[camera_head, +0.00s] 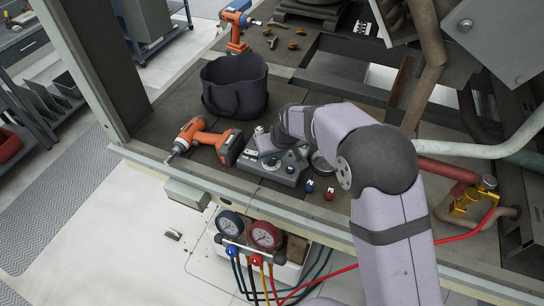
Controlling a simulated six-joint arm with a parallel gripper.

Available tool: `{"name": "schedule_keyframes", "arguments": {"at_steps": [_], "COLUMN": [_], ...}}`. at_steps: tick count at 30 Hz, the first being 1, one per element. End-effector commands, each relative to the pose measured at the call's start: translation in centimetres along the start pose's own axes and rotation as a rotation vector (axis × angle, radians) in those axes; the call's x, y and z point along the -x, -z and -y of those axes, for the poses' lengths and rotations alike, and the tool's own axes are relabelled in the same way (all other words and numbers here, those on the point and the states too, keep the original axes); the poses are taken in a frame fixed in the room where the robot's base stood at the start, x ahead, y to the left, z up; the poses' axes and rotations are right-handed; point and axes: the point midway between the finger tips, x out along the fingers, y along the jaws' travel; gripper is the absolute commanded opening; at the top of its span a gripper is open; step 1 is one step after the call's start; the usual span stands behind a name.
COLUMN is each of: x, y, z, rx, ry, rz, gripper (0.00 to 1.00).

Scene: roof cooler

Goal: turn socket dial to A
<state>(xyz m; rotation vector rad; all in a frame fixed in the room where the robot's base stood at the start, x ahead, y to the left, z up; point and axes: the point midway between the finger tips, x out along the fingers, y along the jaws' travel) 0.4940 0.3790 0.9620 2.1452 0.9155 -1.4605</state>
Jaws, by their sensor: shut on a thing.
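A grey control box (285,172) with small round dials sits on the worktop near its front edge, in the middle of the head view. My arm reaches in from the lower right and bends down over the box from behind. My gripper (265,144) is at the upper left part of the box, shut on what appears to be the socket dial. The gripper's own wrist and fingers mostly hide that dial, so its pointer and any letter A cannot be read.
An orange drill (207,138) lies left of the box, and a dark bucket (235,84) stands behind it. A blue fitting (310,186) and a red fitting (329,194) stand to the right. Pressure gauges (265,235) with hoses hang below the front edge.

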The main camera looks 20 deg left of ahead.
Motion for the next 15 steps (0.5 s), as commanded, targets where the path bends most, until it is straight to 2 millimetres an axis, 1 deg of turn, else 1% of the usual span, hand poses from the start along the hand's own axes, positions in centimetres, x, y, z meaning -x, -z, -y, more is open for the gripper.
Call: {"name": "schedule_keyframes", "arguments": {"at_steps": [3, 15], "x": [-0.39, -0.45], "y": [-0.06, 0.05], "z": [-0.19, -0.38], "rx": [0.089, 0.438], "ry": [0.038, 0.182], "rz": [0.002, 0.019], "gripper": [0.02, 0.02]}}
